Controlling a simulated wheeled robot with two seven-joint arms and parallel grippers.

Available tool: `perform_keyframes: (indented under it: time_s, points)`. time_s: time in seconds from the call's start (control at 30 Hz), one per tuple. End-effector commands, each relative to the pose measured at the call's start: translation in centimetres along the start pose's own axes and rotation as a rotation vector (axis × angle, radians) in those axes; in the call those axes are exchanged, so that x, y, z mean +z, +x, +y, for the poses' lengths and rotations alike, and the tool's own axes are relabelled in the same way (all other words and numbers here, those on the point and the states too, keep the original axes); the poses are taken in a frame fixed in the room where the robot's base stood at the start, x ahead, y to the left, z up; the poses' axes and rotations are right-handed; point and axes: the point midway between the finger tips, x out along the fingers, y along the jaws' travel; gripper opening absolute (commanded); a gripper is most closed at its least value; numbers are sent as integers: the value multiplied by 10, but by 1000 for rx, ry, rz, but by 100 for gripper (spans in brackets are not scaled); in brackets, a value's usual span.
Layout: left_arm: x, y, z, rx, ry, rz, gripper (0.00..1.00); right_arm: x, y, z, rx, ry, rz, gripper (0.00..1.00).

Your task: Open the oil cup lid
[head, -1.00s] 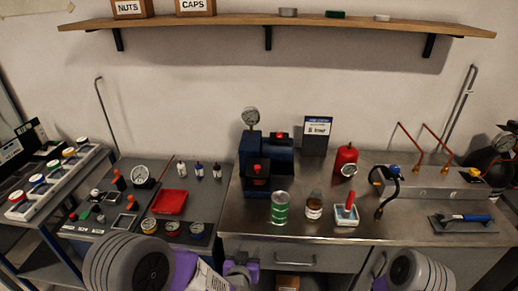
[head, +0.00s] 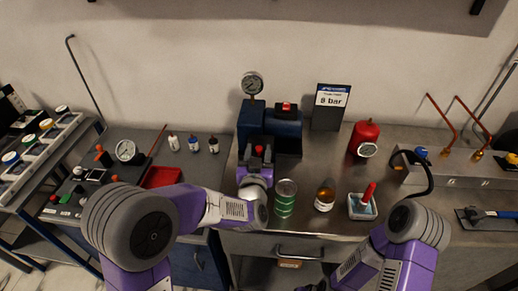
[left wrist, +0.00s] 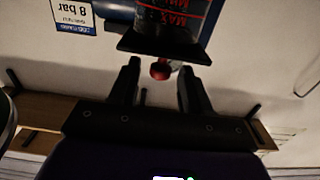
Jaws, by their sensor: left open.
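The oil cup (left wrist: 175,22) shows in the left wrist view as a dark clear vessel with red MAX and MIN marks, upside down in that picture. Its black lid (left wrist: 165,46) is on it, with a red knob (left wrist: 160,70). In the head view the red knob (head: 258,150) shows at the front of the blue rig (head: 286,136). My left gripper (head: 257,162) is open at the lid, and its fingers in the left wrist view (left wrist: 157,88) stand apart on either side of the knob. The cup itself is mostly hidden by the gripper in the head view.
A pressure gauge (head: 252,84) rises above the rig. A red canister (head: 366,136) and an "8 bar" sign (head: 331,106) stand behind.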

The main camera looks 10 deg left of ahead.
Motion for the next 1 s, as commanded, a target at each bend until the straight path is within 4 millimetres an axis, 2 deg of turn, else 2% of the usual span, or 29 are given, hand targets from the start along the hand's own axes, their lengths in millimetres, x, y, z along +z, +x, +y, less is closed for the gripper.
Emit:
perform_keyframes:
  time_s: [0.2, 0.47, 0.8, 1.0]
  points:
    - [1, 17, 0, 2, 1, -1, 48, 0, 2, 1, 0, 0, 1, 43]
    - [0, 18, 0, 2, 1, -1, 48, 0, 2, 1, 0, 0, 1, 43]
    - [0, 18, 0, 2, 1, -1, 0, 0, 2, 1, 0, 0, 1, 43]
    - [0, 18, 0, 2, 0, -1, 0, 0, 2, 1, 0, 0, 0, 43]
